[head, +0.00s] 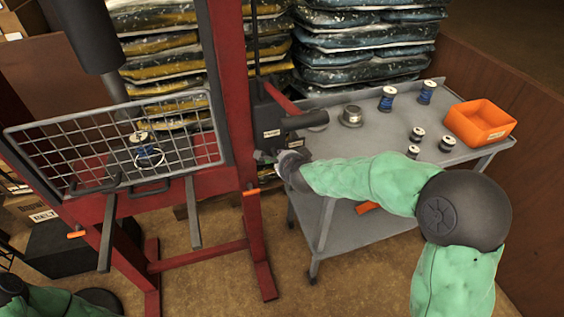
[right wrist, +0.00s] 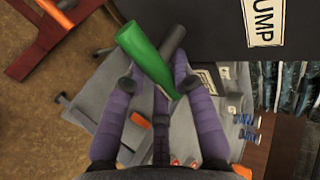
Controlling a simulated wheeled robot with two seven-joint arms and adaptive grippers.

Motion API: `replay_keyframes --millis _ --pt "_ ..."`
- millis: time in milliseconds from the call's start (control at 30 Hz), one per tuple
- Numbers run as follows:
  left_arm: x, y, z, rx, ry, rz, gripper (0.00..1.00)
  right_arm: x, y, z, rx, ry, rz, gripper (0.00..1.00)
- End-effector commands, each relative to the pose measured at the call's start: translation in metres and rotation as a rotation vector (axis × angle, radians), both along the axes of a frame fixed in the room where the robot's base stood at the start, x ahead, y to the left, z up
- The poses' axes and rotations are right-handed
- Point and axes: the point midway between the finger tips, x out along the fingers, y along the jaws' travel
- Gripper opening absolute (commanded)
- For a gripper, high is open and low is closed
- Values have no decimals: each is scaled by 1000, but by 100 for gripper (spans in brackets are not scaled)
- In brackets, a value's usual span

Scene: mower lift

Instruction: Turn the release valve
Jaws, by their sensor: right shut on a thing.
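The green valve handle (right wrist: 143,50) lies between the purple fingers of my right gripper (right wrist: 157,84) in the right wrist view. The gripper is shut on it, and the handle slants from upper left to lower right. In the head view, my right gripper (head: 272,159) is beside the red press post, just below the dark pump box (head: 270,125). The handle is mostly hidden there. The pump box also shows in the right wrist view with its PUMP label (right wrist: 265,22). My left gripper is out of view; only part of that arm shows at the lower left.
The red press frame (head: 240,110) holds a wire guard (head: 60,160). A grey cart (head: 345,145) stands right of it with several blue spools, a metal part (head: 351,116) and an orange bin (head: 480,122). Stacked bags (head: 365,45) stand behind. The floor in front is clear.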

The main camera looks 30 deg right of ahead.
Motion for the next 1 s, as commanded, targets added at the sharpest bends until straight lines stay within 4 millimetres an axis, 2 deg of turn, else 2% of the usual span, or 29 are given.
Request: replay_keyframes --millis 433,467,500,533,867,1000 --pt "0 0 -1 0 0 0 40 0 0 -1 9 0 0 0" --pt "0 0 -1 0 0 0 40 0 0 -1 9 0 0 35" --pt "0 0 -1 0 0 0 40 0 0 -1 9 0 0 46" --pt "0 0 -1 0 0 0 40 0 0 -1 9 -1 0 51" --pt "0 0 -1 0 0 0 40 -1 0 0 7 -2 0 51" --pt "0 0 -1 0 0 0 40 -7 2 6 8 -3 0 51"
